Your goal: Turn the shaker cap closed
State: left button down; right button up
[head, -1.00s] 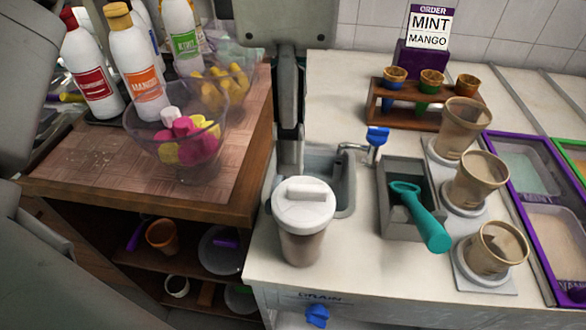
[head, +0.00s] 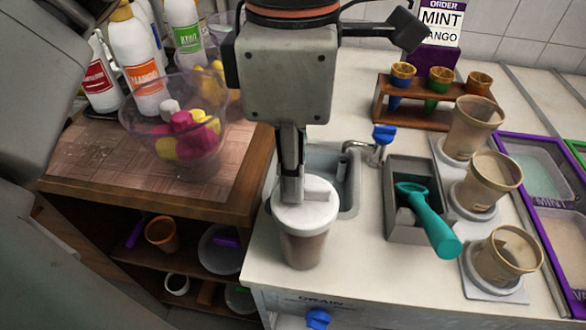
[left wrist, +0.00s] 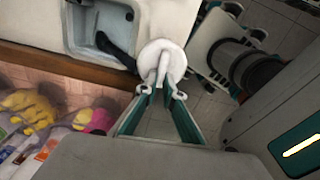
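The shaker (head: 303,250) stands upright on the white counter near its front left corner. Its round white cap (head: 318,217) has a raised bar (head: 319,188) across the top. The cap also shows in the left wrist view (left wrist: 177,61). My left gripper (head: 291,198) points down at the cap, at the left part of the bar. In the left wrist view its fingers (left wrist: 162,92) are apart, one on each side of the bar's near end. I cannot tell whether they touch it. My right gripper is not in view.
A sink (head: 346,185) with a blue-handled tap (head: 384,134) lies behind the shaker. A grey bin (head: 408,228) with a teal scoop (head: 430,218) is to the right, then several cups. A bowl of toppings (head: 175,160) stands on the wooden cart at left.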

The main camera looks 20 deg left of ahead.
pick_arm(q)
jog(key=shift+r+m+p, duration=0.15)
jog(key=shift+m+p, duration=0.2)
jog(key=shift+m, duration=0.15)
jog(key=shift+w+m+p, duration=0.15)
jog(key=shift+m+p, duration=0.15)
jog(key=shift+m, duration=0.5)
dwell(0.4)
jog(key=c, duration=2.2)
grip_release()
jog(key=shift+o, duration=0.2)
notch_tip(320, 180, up, 12)
